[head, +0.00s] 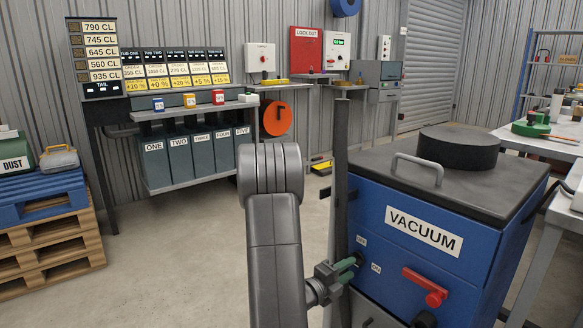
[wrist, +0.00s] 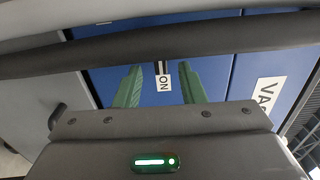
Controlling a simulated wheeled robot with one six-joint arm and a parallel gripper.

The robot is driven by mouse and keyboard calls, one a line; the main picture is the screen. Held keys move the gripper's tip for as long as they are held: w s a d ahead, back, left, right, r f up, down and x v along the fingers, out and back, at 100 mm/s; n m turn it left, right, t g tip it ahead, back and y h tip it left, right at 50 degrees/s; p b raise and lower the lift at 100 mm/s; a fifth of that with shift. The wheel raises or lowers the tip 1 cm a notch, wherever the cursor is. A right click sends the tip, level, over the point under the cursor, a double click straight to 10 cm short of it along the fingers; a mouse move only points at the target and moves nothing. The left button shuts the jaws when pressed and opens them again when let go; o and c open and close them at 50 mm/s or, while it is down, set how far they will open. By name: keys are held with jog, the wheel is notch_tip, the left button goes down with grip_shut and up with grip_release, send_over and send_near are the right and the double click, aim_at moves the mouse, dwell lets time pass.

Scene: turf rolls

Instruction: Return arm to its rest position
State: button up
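My gripper (head: 348,268) is at the left part of the front of the blue vacuum unit (head: 455,200), close to its OFF and ON labels. In the wrist view, the two green fingers of my gripper (wrist: 160,72) stand apart, with a gap between them. I cannot tell whether the fingers touch the lever. Nothing is visibly held. My grey arm reaches up and bends in the middle of the head view.
A dark upright post (head: 339,170) stands at the vacuum's left edge, close to my arm. A red handle (head: 426,287) sticks out of the vacuum front. Pallets (head: 50,245) stand at left, and labelled bins (head: 190,157) are behind. The floor at left centre is clear.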

jog(key=shift+x, duration=1.2)
